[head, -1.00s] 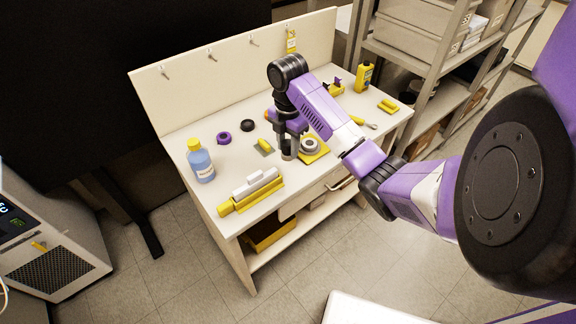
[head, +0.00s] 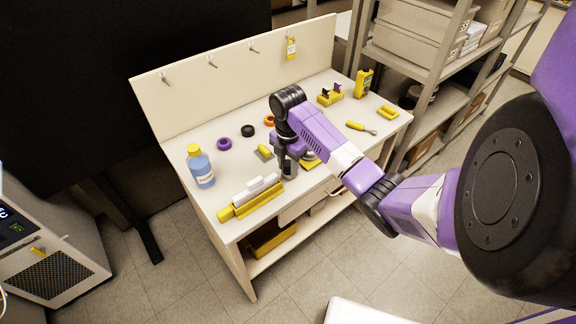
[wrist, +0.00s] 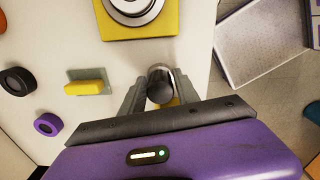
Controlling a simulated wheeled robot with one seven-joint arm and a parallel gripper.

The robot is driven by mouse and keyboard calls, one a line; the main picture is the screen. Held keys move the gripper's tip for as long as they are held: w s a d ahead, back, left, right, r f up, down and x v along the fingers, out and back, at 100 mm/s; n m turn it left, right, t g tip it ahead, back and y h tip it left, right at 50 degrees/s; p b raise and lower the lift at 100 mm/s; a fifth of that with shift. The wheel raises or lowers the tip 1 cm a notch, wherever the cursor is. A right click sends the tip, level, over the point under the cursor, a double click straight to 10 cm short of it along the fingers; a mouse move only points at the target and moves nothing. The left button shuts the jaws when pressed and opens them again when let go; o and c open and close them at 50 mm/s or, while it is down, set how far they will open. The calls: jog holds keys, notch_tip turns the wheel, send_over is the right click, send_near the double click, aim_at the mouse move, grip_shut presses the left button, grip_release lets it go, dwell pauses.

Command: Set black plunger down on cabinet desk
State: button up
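The black plunger (wrist: 160,84) is a short dark cylinder with a round end, seen between my fingers in the wrist view. My gripper (head: 288,169) is shut on it, one finger on each side, near the front of the cabinet desk (head: 216,218). In the wrist view the gripper (wrist: 159,82) hides part of the desk behind it. I cannot tell whether the plunger's lower end touches the desk.
A yellow block with a round metal part (wrist: 140,30) is beside the gripper. A yellow piece on a grey plate (wrist: 88,87), a purple ring (head: 224,144), a black ring (head: 248,131), a blue bottle (head: 201,168) and a yellow holder (head: 252,200) stand nearby.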

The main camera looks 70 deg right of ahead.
aim_at(288, 163)
jog(key=o, duration=0.4)
notch_tip(288, 163, up, 11)
jog(key=shift+p, duration=1.1)
jog(key=shift+r+p, duration=0.3)
jog(key=shift+r, duration=0.4)
